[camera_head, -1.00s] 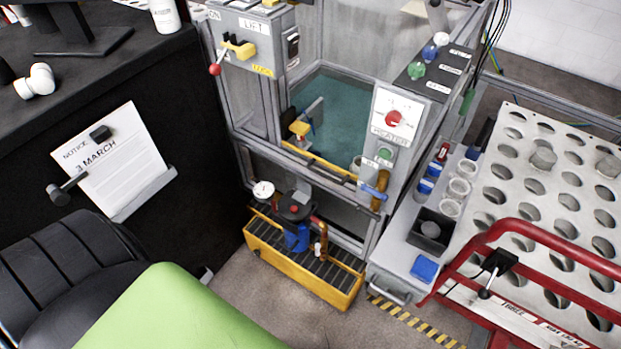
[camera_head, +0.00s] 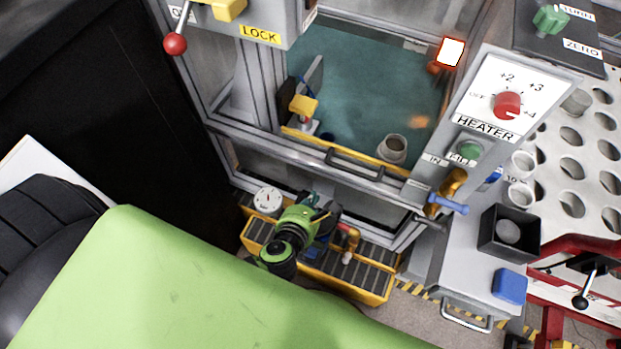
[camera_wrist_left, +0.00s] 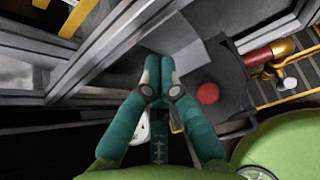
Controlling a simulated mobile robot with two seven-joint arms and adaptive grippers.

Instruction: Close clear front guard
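The enclosure has a front opening onto a teal-floored interior. A yellow-edged bar with a dark handle (camera_head: 368,163) runs along its lower front; I take this as the clear front guard's edge. The clear panel itself is hard to make out, so I cannot tell how far it is closed. My left gripper (camera_head: 326,207) is below and left of the handle, over the yellow tray and apart from the bar. In the left wrist view its teal fingers (camera_wrist_left: 160,66) meet at the tips with nothing seen between them, beside the frame rails. My right gripper is not in view.
The lock box (camera_head: 262,34) with a red-knobbed lever hangs upper left. The heater panel (camera_head: 508,98) stands right of the opening. A yellow slatted tray (camera_head: 350,283) with a gauge (camera_head: 267,199) lies below. A red-knobbed dark fitting (camera_wrist_left: 208,93) is close right of my fingers.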

